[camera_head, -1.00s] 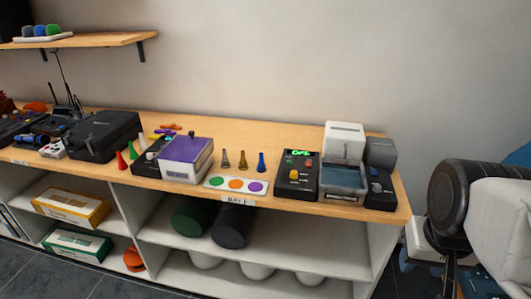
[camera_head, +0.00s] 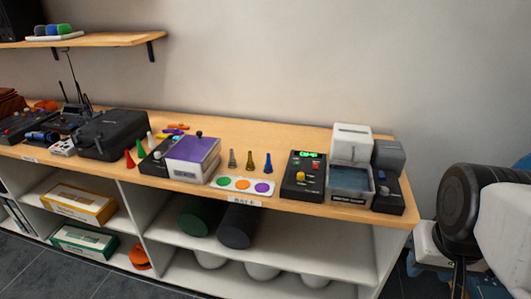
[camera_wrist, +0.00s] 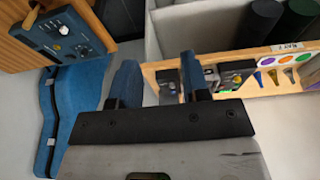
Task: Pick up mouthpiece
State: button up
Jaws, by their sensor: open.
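Cone-shaped pieces that look like mouthpieces stand upright on the wooden counter: a grey one (camera_head: 232,158), a bronze one (camera_head: 250,160) and a blue one (camera_head: 268,163), behind a white card with coloured dots (camera_head: 243,185). Red (camera_head: 129,159), green (camera_head: 140,154) and white (camera_head: 150,141) cones stand left of the purple-lidded box (camera_head: 192,159). I cannot tell which one is meant. My gripper (camera_wrist: 160,78) is open and empty in the wrist view, well away from the counter. There the blue cone (camera_wrist: 258,78) and its neighbours appear small and upside down.
A black device with a green display (camera_head: 302,174) and a white-and-grey machine (camera_head: 350,165) stand right of the cones. A black case (camera_head: 109,134) is further left. A wall shelf (camera_head: 80,41) hangs above. Another wooden surface with a control device (camera_wrist: 64,34) shows in the wrist view.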

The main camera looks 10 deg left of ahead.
jog(key=shift+o, duration=0.8)
